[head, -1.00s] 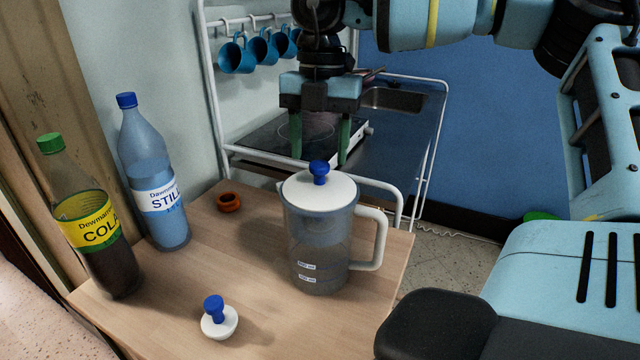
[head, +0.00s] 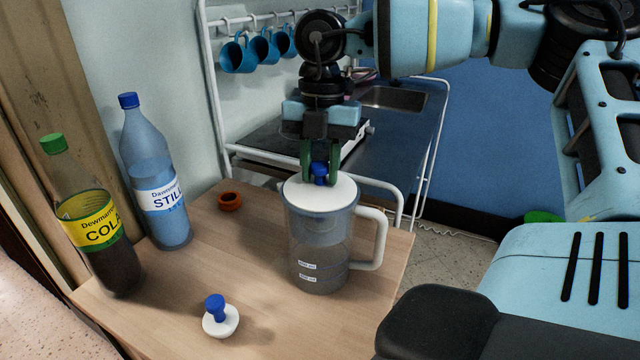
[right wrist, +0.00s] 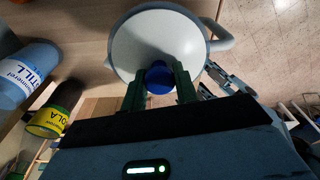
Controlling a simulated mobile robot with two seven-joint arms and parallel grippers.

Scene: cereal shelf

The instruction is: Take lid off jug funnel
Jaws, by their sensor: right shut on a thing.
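The clear jug (head: 318,255) with a white handle stands upright on the wooden table. Its white lid (head: 330,197) sits on top, with a blue knob (head: 319,172) at the centre. My right gripper (head: 319,178) points down from above, its green fingers shut on the blue knob. In the right wrist view the lid (right wrist: 150,30) lies just beyond the fingers, and the knob (right wrist: 159,78) is between them. A smaller white lid with a blue knob (head: 217,312) lies on the table front. My left gripper is not in view.
A cola bottle (head: 100,245) and a still water bottle (head: 160,195) stand at the table's left. An orange ring (head: 230,201) lies behind the jug. Blue mugs (head: 238,54) hang on a rail behind. The table between bottles and jug is mostly clear.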

